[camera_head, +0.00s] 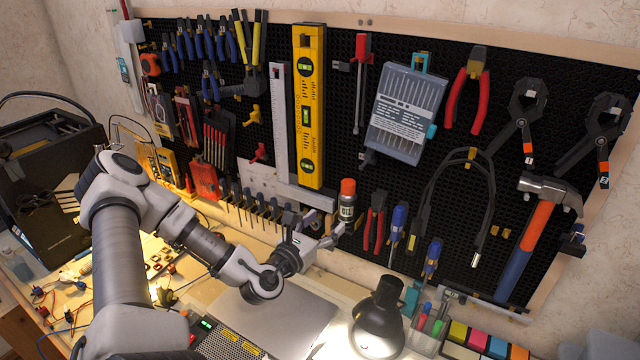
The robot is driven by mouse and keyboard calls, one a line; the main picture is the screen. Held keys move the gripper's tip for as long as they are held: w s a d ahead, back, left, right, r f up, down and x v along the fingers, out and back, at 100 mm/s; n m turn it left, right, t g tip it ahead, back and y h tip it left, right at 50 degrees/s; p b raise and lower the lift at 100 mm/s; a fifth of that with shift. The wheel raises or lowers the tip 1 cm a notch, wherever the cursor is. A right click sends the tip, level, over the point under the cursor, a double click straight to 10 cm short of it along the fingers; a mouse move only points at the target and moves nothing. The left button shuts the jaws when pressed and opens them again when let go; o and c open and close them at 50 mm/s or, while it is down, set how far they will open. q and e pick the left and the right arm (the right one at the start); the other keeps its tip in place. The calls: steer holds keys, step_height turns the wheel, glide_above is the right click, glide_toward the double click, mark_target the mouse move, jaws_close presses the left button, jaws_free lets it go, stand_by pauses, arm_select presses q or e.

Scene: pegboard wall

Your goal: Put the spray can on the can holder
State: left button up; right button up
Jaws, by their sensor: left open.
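The spray can (347,202) is small and dark with an orange-red cap and a pale label. It is upright in front of the pegboard, just right of the lower end of the yellow level. My left gripper (326,226) is open at the can's lower left, its fingers pointing up and right towards the can. One fingertip is close to the can's base; I cannot tell whether it touches. I cannot make out the can holder or what supports the can. My right gripper is not in view.
The pegboard (331,130) is crowded with tools. Red-handled pliers (374,222) hang just right of the can, and the yellow level (308,105) hangs above left. Below are a closed laptop (275,318) and a black lamp (378,318).

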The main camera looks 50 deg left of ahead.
arm_select(q)
steer(key=s+d+f+m+g+h, duration=0.1)
steer(key=s+d+m+g+h, duration=0.1)
steer(key=d+m+h, duration=0.6)
steer(key=s+d+f+m+g+h, duration=0.25)
steer(key=d+h, duration=0.25)
steer(key=d, duration=0.6)
steer(key=s+d+f+m+g+h, duration=0.3)
steer(key=s+d+f+m+g, duration=0.1)
steer(key=s+d+m+g, duration=0.3)
steer(key=s+d+f+m+g+y, duration=0.2)
steer(key=s+f+m+g, duration=0.3)
steer(key=s, duration=0.3)
steer(key=s+a+f+m+g+y, duration=0.5)
steer(key=s+a+f+m+y, duration=0.3)
steer(key=w+d+f+m+t+y, duration=0.1)
steer(key=w+d+f+m+t, duration=0.2)
steer(key=m, duration=0.4)
steer(key=shift+w+f+m+t+y, duration=0.4)
steer(key=shift+w+f+t, duration=0.1)
steer(key=shift+w, duration=0.35)
